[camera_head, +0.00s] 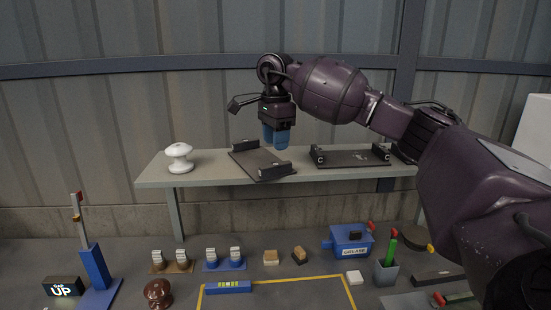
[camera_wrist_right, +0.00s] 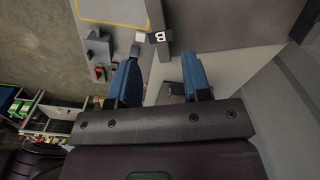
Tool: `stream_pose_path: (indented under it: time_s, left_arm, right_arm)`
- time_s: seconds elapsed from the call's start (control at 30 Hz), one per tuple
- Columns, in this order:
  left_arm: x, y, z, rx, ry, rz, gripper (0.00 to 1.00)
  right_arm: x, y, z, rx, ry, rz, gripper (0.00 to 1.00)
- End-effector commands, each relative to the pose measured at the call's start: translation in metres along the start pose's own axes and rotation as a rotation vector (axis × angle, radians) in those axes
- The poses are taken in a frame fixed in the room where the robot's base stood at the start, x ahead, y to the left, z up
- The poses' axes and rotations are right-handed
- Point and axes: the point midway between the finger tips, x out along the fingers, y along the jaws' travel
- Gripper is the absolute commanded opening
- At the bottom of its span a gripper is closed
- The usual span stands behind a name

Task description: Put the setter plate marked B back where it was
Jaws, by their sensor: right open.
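A dark setter plate with two end bars (camera_head: 258,161) lies askew on the pale shelf, in the middle of the head view. In the right wrist view, a white B shows on the bar of a plate (camera_wrist_right: 235,22), which I take to be this one. My right gripper (camera_head: 277,137) points down by the right side of this plate. Its blue fingers are open and apart in the wrist view (camera_wrist_right: 161,82), with no plate between them. My left gripper is out of view.
A second dark plate (camera_head: 350,159) lies on the shelf (camera_head: 205,176) to the right. A white insulator (camera_head: 179,158) stands at its left. Below are a blue grease box (camera_head: 350,240), a green-handled tool in a cup (camera_head: 390,255), insulators and small blocks.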

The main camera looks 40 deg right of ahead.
Motion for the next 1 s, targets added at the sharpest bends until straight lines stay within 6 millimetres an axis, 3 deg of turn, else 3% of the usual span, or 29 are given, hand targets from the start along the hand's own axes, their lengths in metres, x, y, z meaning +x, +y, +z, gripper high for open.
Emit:
stream_pose_path:
  time_s: [0.1,0.33,1.0]
  left_arm:
    - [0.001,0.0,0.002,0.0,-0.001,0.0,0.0]
    - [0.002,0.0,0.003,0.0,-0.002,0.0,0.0]
    - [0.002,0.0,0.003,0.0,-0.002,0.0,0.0]
  right_arm:
    - [-0.021,0.0,0.0,0.001,0.0,-0.002,0.44]
    - [-0.043,0.0,0.0,0.0,0.0,-0.001,0.44]
    - [-0.047,0.0,0.0,0.0,0.0,0.0,0.44]
